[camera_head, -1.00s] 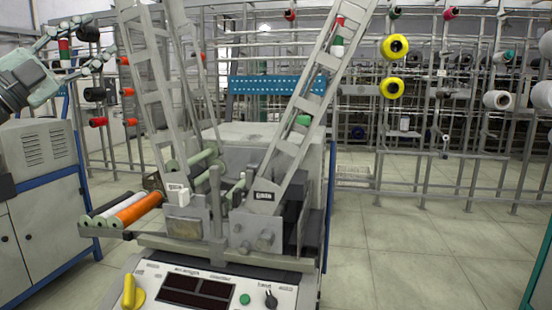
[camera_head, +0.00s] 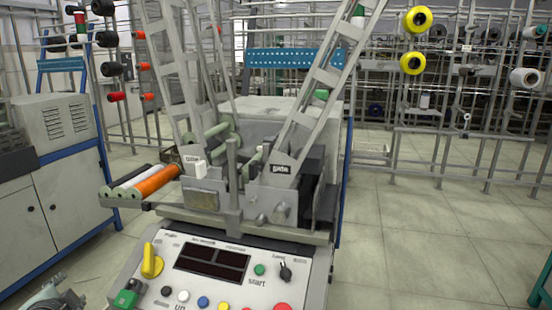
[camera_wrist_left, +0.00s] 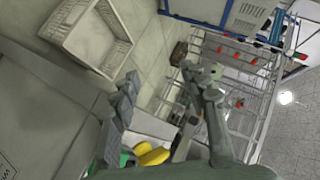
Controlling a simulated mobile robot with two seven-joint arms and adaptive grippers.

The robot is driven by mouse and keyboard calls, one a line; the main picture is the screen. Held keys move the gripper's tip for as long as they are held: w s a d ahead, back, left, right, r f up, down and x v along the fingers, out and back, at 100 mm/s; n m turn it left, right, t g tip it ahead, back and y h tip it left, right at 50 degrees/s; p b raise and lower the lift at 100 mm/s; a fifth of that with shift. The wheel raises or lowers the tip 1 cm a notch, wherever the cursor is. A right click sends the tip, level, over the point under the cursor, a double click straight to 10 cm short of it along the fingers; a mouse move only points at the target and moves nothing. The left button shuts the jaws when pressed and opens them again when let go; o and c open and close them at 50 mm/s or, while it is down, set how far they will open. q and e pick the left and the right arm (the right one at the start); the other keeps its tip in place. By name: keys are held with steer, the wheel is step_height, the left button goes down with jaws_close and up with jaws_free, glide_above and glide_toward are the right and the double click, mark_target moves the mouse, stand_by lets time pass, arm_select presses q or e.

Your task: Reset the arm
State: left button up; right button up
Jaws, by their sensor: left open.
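My left gripper (camera_head: 52,298) is low at the bottom left corner of the head view, mostly cut off by the frame edge, left of the winding machine's control panel (camera_head: 205,283). In the left wrist view my left gripper (camera_wrist_left: 159,76) has its two grey fingers spread apart with nothing between them. A yellow knob (camera_wrist_left: 153,156) and a bit of green show close by its base. My right gripper is not in view.
The winding machine (camera_head: 232,215) stands in the middle, with an orange roll (camera_head: 157,180) on its left side. A grey cabinet (camera_head: 78,195) stands at left. A white crate (camera_wrist_left: 88,34) is on the floor in the wrist view. Open floor lies at right.

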arm_select(q)
steer(key=s+f+g, duration=0.5)
steer(key=s+f, duration=0.5)
steer(key=s, duration=0.4)
steer(key=s+d+f+n+g+h, duration=0.1)
steer(key=s+d+f+n+h, duration=0.1)
steer(key=d+f, duration=0.5)
steer(key=s+d+f+n+g+h+p, duration=0.1)
steer(key=s+d+f+n+h, duration=0.2)
steer(key=d+f, duration=0.4)
steer(key=s+d, duration=0.1)
steer(key=d, duration=0.6)
steer(key=shift+s+d+g, duration=0.15)
steer(key=shift+s+g, duration=0.1)
steer(key=shift+g, duration=0.15)
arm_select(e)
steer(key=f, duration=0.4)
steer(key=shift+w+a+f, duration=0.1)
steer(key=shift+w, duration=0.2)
